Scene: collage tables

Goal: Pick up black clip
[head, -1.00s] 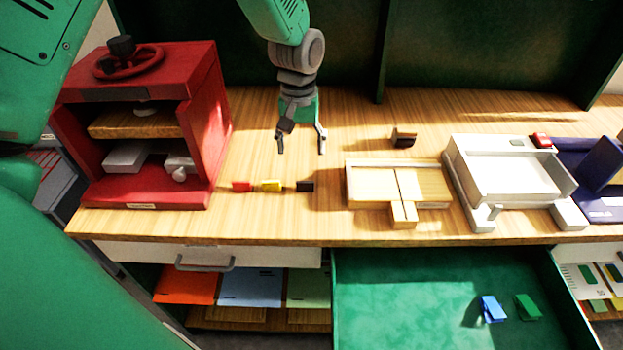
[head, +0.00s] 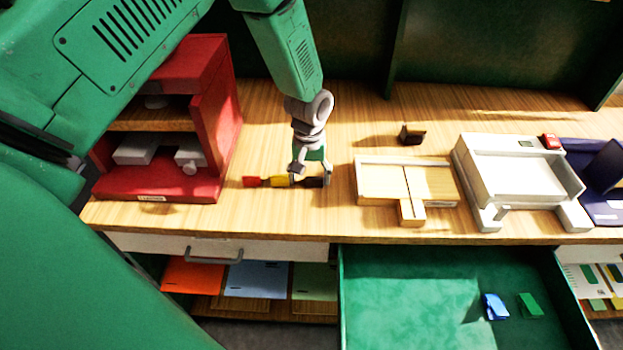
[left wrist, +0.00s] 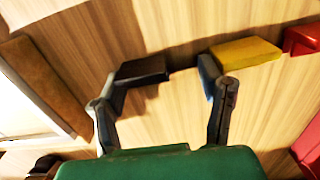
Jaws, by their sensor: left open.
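The black clip (head: 313,182) lies on the wooden tabletop at the right end of a short row with a yellow clip (head: 280,181) and a red clip (head: 250,182). In the left wrist view the black clip (left wrist: 140,70) is by the left finger, and the yellow clip (left wrist: 245,52) is just beyond the right finger. My left gripper (head: 310,181) is open and low over the black clip, its fingers pointing down on either side of it in the head view. It also shows in the left wrist view (left wrist: 155,88), with nothing held. My right gripper is not in view.
A wooden jig (head: 405,182) stands right of the clips, with a small dark block (head: 412,134) behind it. A white tray device (head: 515,178) is farther right. A red press (head: 215,120) stands at left. An open green drawer (head: 410,290) below holds blue and green clips.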

